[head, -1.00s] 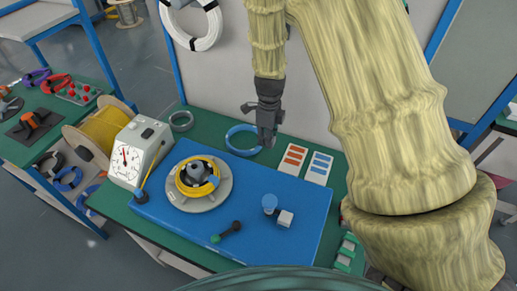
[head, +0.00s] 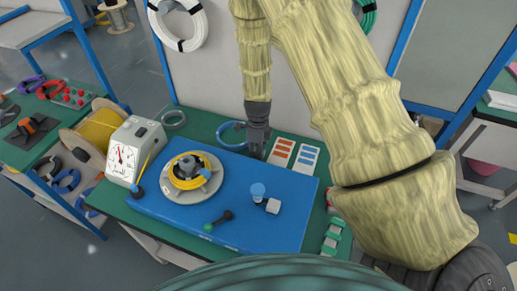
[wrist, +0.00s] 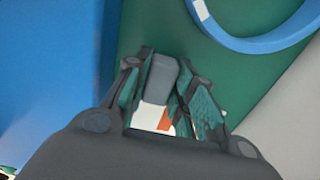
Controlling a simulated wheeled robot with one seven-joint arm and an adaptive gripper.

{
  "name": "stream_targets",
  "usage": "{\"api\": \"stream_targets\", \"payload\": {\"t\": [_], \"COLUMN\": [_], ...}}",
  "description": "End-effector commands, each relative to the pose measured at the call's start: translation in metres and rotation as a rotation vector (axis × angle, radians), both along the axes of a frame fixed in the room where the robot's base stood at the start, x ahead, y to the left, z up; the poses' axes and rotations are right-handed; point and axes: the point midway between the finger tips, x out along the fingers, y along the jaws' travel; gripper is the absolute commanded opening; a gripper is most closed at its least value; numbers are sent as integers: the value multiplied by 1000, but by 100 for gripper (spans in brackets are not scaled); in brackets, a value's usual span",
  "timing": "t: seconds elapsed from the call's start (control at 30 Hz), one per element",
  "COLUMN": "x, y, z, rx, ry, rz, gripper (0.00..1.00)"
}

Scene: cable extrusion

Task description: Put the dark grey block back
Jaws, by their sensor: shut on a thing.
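My gripper (head: 257,153) is low over the green bench, between the blue ring and the card with orange bars. In the wrist view, the dark grey block (wrist: 162,78) sits between the two fingers of my gripper (wrist: 158,95), which are shut on it. The block's lower part is hidden by the gripper body. I cannot tell whether it rests on the bench. In the head view the block cannot be told apart from the dark fingers.
A blue board (head: 150,205) carries a grey disc with a yellow coil (head: 190,172), a dark green-tipped tool (head: 218,220), a blue-topped piece (head: 257,190) and a pale cube (head: 273,206). The blue ring (head: 231,143) and orange-barred card (head: 281,152) lie close by.

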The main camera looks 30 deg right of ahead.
Motion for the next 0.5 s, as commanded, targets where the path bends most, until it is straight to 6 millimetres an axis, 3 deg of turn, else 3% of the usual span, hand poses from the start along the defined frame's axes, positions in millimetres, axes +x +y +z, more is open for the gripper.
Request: {"api": "stream_targets", "payload": {"t": [0.43,0.47,0.5], "x": [0,0,1], "y": [-1,-1,-1], "z": [-7,-7,-6], "rx": [-1,-1,-1], "ry": [-1,-1,-1], "rz": [-2,-2,-2], "gripper": [3,26,34]}}
